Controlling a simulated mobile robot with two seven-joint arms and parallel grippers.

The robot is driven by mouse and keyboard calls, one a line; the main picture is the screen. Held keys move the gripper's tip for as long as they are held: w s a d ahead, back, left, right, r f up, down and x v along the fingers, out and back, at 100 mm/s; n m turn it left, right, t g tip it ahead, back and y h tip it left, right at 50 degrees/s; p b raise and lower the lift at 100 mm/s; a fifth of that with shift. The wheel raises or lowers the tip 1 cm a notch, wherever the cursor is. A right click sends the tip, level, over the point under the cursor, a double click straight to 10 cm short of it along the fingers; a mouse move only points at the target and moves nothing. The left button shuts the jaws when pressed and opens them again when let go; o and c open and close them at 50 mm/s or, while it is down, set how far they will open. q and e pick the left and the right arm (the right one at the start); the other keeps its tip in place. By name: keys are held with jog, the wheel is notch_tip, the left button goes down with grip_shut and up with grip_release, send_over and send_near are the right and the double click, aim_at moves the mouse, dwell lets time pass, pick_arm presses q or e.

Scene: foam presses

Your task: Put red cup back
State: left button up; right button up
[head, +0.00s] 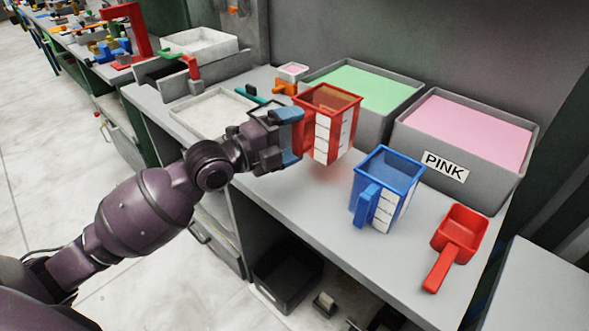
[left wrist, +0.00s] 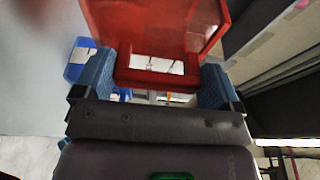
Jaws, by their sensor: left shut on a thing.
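The red cup (head: 322,145) is upright, with white marked panels on its side. My left gripper (head: 291,137) is shut on its handle, at the cup's left side in the head view. The cup appears a little above the grey counter, with a reddish shade beneath it. In the left wrist view the red cup (left wrist: 150,28) fills the top, and its handle lies between the blue fingers of the left gripper (left wrist: 155,82). I cannot tell whether the cup holds anything. My right gripper is not in view.
A blue cup (head: 387,172) stands right of the red cup. A red scoop (head: 459,232) lies at the right. Bins of green (head: 362,92) and pink (head: 472,128) material stand behind. A grey tray (head: 180,115) lies left. Bare counter (head: 300,195) shows in front.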

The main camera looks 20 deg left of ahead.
pick_arm(q)
notch_tip(320, 180, down, 3)
jog(key=shift+r, duration=0.1)
notch_tip(320, 180, down, 5)
jog(key=shift+r+b, duration=0.1)
jog(key=shift+b, duration=0.8)
jog(key=shift+f, duration=0.55)
jog(key=o, duration=0.7)
jog(key=shift+s+r, duration=0.1)
jog(key=shift+r, duration=0.1)
